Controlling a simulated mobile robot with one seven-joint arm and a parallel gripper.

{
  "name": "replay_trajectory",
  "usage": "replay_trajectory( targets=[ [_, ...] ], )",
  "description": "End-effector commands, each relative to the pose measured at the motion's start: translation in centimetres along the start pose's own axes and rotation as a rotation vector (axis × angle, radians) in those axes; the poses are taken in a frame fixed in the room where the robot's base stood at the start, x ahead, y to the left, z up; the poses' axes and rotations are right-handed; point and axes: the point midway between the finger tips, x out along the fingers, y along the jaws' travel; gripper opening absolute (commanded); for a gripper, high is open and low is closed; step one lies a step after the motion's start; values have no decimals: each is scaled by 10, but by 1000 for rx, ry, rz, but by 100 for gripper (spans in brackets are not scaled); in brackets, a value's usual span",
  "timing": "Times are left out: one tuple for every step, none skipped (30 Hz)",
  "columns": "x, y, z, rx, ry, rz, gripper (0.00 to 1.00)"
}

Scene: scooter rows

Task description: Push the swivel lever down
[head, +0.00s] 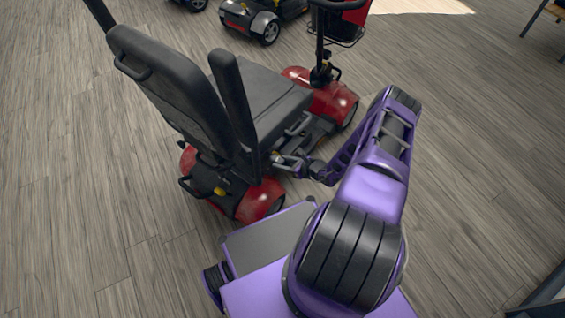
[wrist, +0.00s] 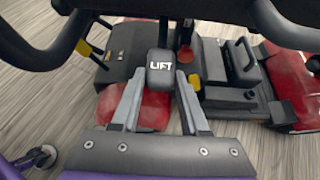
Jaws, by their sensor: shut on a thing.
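The swivel lever (wrist: 160,76) is a black handle marked "LIFT" in white, seen in the wrist view just above the middle. My gripper (wrist: 160,84) has its two grey fingers on either side of the lever's end, shut on it. In the head view my gripper (head: 280,160) reaches under the side of the seat of the red scooter (head: 265,195). The lever is too small and too shaded to make out there. The black seat (head: 258,97) is above and left of my gripper.
A black armrest (head: 233,95) stands upright near my gripper. In the wrist view, black curved bars (wrist: 270,20) cross the top, and yellow knobs (wrist: 84,47) show nearby. Another scooter (head: 252,20) stands at the back.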

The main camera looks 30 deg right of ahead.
Motion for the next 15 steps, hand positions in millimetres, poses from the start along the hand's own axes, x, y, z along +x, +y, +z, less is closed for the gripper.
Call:
replay_trajectory(
  targets=[
    [-1, 1, -8, 4, 17, 0, 0],
    [-1, 1, -8, 4, 17, 1, 0],
    [-1, 1, -8, 4, 17, 0, 0],
    [-1, 1, -9, 4, 17, 0, 0],
    [-1, 1, -9, 4, 18, 0, 0],
    [-1, 1, -9, 5, 18, 0, 0],
    [-1, 2, -9, 5, 18, 1, 0],
    [-1, 2, -9, 5, 18, 1, 0],
    [-1, 2, -10, 5, 18, 1, 50],
    [-1, 2, -10, 5, 18, 1, 55],
    [0, 2, -9, 5, 17, 1, 61],
    [0, 2, -8, 5, 15, 1, 68],
    [0, 1, -8, 4, 14, 1, 73],
    [0, 1, -7, 4, 13, 1, 75],
    [0, 1, -7, 4, 12, 1, 75]
  ],
)
